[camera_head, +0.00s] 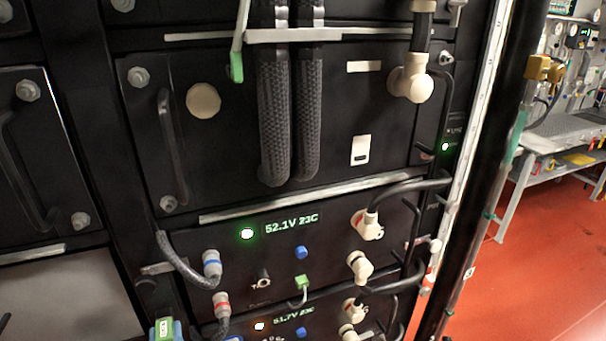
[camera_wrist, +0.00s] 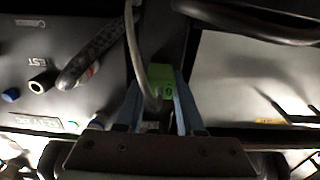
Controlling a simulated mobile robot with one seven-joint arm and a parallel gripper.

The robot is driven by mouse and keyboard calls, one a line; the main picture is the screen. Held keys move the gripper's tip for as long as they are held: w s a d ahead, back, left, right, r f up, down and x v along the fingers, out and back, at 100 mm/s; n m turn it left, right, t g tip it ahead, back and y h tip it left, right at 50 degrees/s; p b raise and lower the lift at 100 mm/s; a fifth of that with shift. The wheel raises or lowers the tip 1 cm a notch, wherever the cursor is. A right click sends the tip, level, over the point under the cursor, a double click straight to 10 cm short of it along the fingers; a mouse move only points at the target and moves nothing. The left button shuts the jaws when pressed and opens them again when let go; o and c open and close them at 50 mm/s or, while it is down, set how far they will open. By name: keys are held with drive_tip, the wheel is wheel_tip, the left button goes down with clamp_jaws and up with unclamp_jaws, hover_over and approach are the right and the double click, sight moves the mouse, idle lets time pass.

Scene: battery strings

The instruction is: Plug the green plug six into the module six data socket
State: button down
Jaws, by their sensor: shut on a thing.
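A green plug (camera_wrist: 161,82) with a pale cable is held between the blue fingers of my gripper (camera_wrist: 160,100) in the wrist view. The plug's mating end is hidden there. In the head view my gripper (camera_head: 164,328) shows only partly at the bottom left edge, with green between its fingers. It is left of the lower battery modules and apart from their front sockets. Another green plug (camera_head: 302,283) with a pale lead sits in the front of the module reading 52.1V 23C (camera_head: 340,225). I cannot tell which module is six, nor pick out its data socket.
A rack post separates the neighbouring bay. Black cables (camera_head: 410,190) run down the modules' right side. A green-tipped lead (camera_head: 236,66) hangs above.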

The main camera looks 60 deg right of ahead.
drive_tip(key=shift+p+v, duration=0.85)
drive_tip(key=shift+v, duration=0.55)
drive_tip(key=p+v, duration=0.2)
drive_tip(key=v, duration=0.3)
idle(0.7)
